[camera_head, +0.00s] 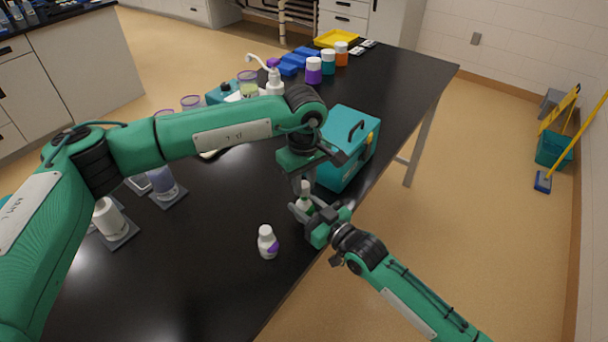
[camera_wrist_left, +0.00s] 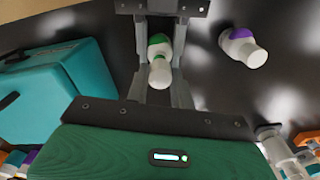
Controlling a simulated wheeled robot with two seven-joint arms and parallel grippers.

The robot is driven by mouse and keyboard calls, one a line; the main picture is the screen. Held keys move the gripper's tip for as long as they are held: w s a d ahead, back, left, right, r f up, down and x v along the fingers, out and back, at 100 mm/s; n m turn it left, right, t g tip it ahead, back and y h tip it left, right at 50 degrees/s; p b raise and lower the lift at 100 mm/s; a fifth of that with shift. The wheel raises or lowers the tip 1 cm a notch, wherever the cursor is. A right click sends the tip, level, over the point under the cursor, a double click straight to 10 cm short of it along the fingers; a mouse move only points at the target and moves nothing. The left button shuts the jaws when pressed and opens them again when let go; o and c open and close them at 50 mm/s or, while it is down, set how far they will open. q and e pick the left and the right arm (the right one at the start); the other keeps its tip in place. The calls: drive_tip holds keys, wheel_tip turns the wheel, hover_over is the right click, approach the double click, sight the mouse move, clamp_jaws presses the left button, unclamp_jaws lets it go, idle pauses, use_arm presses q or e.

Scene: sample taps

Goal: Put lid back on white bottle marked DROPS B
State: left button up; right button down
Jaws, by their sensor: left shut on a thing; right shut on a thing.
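A white bottle with a green label (camera_head: 304,202) stands upright between my two grippers near the table's right edge. It also shows in the left wrist view (camera_wrist_left: 158,45). My right gripper (camera_head: 306,212) is shut on its body from the side. My left gripper (camera_head: 301,186) comes down from above and is shut on the white lid (camera_wrist_left: 160,74), in line with the bottle's top. I cannot tell whether the lid is seated or only touching. The lettering is too small to read.
A teal case (camera_head: 347,150) with a black handle stands just behind the grippers. Grey pads with containers, including a white one (camera_head: 108,218), lie at the left. Capped jars (camera_head: 314,70) and a yellow tray (camera_head: 336,38) are far back. The dark tabletop (camera_head: 215,275) in front is clear.

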sight(304, 206)
idle(0.5)
use_arm(q)
drive_tip(key=shift+f, duration=0.85)
drive_tip(key=shift+f, duration=0.55)
drive_tip(key=m, duration=1.3)
drive_tip(key=shift+m, duration=0.4)
drive_tip(key=m, duration=0.5)
drive_tip(key=shift+m, duration=0.4)
